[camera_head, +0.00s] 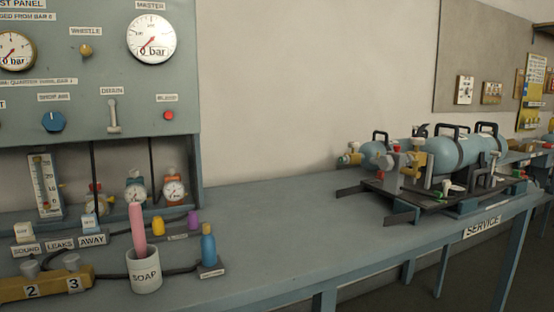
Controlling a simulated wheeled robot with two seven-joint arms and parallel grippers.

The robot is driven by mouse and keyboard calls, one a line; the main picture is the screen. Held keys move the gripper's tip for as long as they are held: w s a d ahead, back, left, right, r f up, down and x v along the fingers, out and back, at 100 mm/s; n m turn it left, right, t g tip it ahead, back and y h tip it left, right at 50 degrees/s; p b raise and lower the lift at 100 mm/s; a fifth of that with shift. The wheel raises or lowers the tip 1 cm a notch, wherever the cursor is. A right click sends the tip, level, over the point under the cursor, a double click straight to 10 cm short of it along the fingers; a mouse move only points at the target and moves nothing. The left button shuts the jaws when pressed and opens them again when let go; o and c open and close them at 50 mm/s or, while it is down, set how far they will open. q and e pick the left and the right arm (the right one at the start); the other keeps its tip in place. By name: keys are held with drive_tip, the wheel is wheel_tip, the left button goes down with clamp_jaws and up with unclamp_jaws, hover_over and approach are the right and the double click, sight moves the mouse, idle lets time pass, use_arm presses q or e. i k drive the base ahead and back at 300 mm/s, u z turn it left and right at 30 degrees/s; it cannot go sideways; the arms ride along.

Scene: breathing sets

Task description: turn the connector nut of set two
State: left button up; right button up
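Several breathing sets with pale blue cylinders (446,153) lie close together on a dark carrier (404,193) at the right of the bench. Brass-coloured valve parts (412,162) and small red, white and green fittings face the near left side. I cannot tell which set is number two, and its connector nut is too small to make out. Neither of my grippers is in view.
A grey-green test panel (80,85) with gauges stands at the left. Before it are a soap pot (144,272) with a pink stick, a brass block (40,287) marked 2 and 3, and coloured bottles. The bench (285,215) is clear in the middle.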

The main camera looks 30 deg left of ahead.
sight(385, 162)
drive_tip(key=u, duration=1.05)
drive_tip(key=i, duration=0.45)
